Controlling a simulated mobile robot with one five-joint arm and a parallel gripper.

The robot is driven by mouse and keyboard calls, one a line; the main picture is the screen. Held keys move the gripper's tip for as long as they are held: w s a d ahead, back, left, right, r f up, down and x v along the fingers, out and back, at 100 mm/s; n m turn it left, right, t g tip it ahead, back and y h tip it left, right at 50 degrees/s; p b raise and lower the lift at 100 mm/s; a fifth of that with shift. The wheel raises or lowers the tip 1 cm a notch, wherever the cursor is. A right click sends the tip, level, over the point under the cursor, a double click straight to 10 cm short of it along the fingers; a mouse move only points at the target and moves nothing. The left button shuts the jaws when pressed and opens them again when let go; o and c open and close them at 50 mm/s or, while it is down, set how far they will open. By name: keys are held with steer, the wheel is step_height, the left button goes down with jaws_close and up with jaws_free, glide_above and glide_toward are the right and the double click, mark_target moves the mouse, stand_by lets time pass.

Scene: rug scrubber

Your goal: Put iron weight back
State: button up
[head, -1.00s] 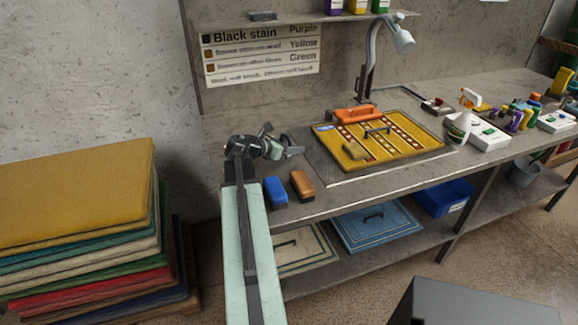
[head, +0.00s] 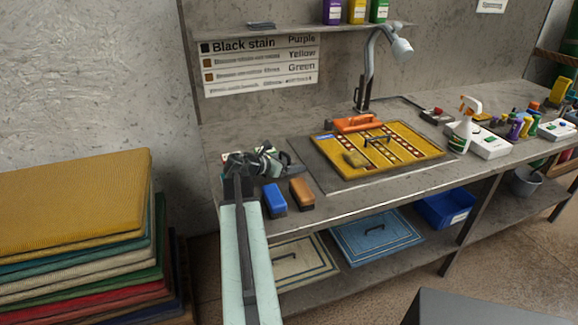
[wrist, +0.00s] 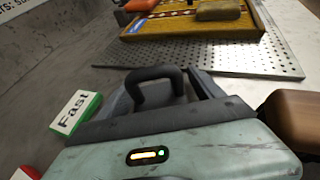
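My gripper (head: 274,158) is low over the left end of the workbench, behind the blue and brown blocks. In the wrist view, a dark loop-shaped handle (wrist: 156,74), apparently the iron weight's, stands between two grey finger-like parts just beyond my gripper's pale green body. The body under this handle is mostly hidden. I cannot tell whether the fingers press on it or only stand around it.
A blue block (head: 274,197) and a brown block (head: 302,193) stand at the front edge. A perforated plate (wrist: 235,55) carries a yellow patterned rug (head: 405,160) with an orange item (head: 355,123). A "Fast" label block (wrist: 75,112) lies left. Stacked rugs (head: 75,205) stand left of the bench.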

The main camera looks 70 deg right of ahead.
steer(key=shift+r, duration=0.3)
steer(key=p+v, duration=0.4)
steer(key=v, duration=0.7)
steer(key=shift+f+p, duration=0.15)
steer(key=shift+p, duration=0.2)
steer(key=shift+w+a, duration=0.25)
steer(key=shift+a, duration=0.2)
